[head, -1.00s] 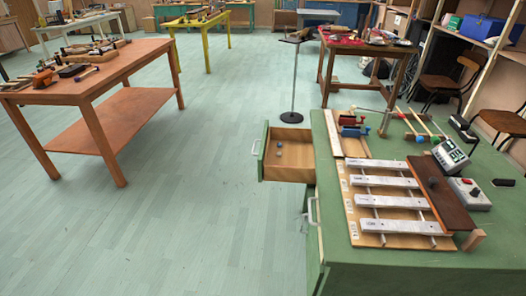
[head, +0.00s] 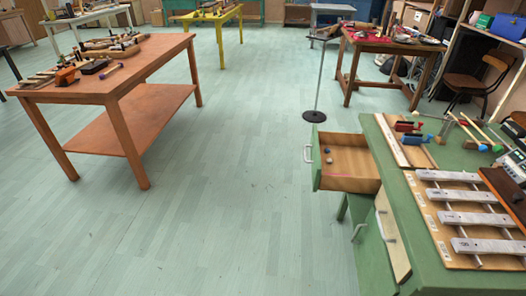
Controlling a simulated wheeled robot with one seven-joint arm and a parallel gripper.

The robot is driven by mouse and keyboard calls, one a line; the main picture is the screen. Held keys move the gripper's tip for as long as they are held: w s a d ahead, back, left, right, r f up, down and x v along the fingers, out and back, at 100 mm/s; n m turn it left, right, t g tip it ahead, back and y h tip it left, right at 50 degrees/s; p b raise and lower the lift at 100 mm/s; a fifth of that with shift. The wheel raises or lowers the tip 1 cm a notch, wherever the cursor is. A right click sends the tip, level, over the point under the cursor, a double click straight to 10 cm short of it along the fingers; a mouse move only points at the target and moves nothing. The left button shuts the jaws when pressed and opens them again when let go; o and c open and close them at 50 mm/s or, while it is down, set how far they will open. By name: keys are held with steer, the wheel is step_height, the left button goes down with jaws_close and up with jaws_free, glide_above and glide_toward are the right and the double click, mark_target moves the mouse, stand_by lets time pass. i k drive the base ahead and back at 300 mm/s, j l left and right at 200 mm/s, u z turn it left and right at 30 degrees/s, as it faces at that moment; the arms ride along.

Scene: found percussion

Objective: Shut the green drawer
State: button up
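The green drawer (head: 316,160) stands pulled out from the left side of the green cabinet (head: 440,285), at its far end. Its green front faces left and carries a pale handle (head: 308,153). The wooden inside is visible from above, with a few small dark balls (head: 327,156) and a thin pink item (head: 341,175) in it. My gripper is not in view.
Metal bars (head: 463,195) on a wooden frame and several tools lie on the cabinet top. A brown table (head: 120,85) stands at the left. A thin stand (head: 315,115) rises behind the drawer. The floor left of the cabinet is clear.

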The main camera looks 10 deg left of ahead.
mark_target(350, 153)
steer(key=i+j+u, duration=0.3)
steer(key=i+j, duration=0.2)
steer(key=i, duration=0.25)
steer(key=i+j+u, duration=0.15)
steer(key=i, duration=0.4)
steer(key=i+j+u, duration=0.1)
steer(key=i+j, duration=0.15)
steer(key=i, duration=0.35)
steer(key=i+j+u, duration=0.1)
steer(key=i, duration=0.5)
